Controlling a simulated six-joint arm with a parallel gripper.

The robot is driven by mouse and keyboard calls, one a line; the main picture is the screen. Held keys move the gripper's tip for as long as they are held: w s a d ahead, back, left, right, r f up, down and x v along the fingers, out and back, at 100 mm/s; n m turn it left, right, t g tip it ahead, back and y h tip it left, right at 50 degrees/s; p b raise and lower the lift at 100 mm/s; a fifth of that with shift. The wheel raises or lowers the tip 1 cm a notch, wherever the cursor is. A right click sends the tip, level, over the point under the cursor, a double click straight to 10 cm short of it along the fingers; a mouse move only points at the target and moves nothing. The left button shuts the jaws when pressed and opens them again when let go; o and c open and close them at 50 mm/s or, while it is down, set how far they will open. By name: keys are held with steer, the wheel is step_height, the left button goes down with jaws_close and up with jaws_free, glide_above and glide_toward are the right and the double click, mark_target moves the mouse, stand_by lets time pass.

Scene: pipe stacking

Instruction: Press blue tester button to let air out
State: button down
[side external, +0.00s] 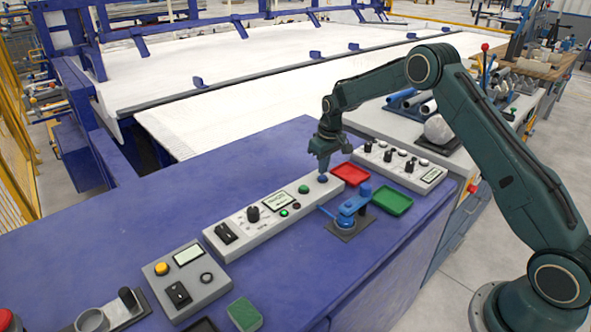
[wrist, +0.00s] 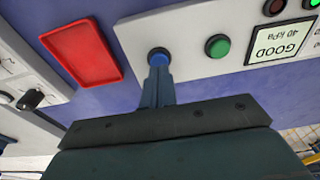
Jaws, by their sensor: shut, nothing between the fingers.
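The blue button (wrist: 159,56) sits near the end of a long white tester panel (side external: 270,213). In the side view the blue button (side external: 323,178) shows just below my gripper (side external: 322,168). In the wrist view my gripper (wrist: 158,72) is shut and empty, and its fingertips overlap the lower edge of the blue button. I cannot tell whether they touch it or press it down. A green button (wrist: 217,46) is beside the blue one. The tester's display (wrist: 278,42) reads GOOD and 40 kPa.
A red tray (side external: 351,174) and a green tray (side external: 391,201) lie right of my gripper. A blue clamp fixture (side external: 350,210) stands in front of the tester. Another white panel (side external: 402,163) is behind the trays. The blue bench top (side external: 130,225) is clear at left.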

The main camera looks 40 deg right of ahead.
mark_target(323, 177)
steer(key=shift+f, duration=0.85)
stand_by(1.0)
steer(key=shift+r, duration=3.55)
